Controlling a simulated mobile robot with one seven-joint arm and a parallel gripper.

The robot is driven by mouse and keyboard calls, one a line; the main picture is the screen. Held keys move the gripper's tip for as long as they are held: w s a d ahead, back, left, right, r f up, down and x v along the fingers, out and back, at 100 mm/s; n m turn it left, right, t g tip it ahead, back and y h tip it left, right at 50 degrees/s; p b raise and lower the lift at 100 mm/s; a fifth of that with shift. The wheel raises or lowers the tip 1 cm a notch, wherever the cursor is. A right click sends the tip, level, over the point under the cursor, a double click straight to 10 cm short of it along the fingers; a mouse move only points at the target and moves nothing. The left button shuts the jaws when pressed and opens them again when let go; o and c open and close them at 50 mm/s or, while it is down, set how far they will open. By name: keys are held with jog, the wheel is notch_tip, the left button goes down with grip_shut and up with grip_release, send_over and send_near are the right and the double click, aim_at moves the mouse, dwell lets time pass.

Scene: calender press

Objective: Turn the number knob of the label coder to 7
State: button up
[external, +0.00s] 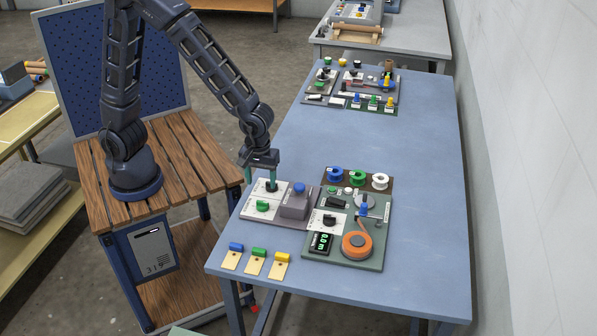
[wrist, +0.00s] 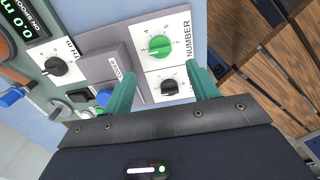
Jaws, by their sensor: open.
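The label coder (external: 314,212) lies near the front of the blue table, with white dial plates and a grey block (external: 295,205) with a blue button. Its green number knob (wrist: 159,46) sits on a dial plate printed with digits and the word NUMBER; it also shows in the external view (external: 262,206). I cannot read its exact setting. A black knob (wrist: 171,87) is on the neighbouring dial plate. My gripper (external: 262,179) is open and empty above the black knob, which shows between its fingers in the wrist view (wrist: 163,82). The green knob is beyond the fingertips, untouched.
A green board beside it carries a lit display (external: 322,242), another black knob (external: 329,220) and an orange reel (external: 357,245). Coloured spools (external: 357,177) stand behind. Three tagged blocks (external: 258,254) lie at the front edge. The table's middle is clear.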

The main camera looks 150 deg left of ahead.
aim_at(262, 202)
notch_tip(262, 202, down, 8)
jog(key=shift+f, duration=0.2)
dwell(0.3)
jog(key=c, duration=1)
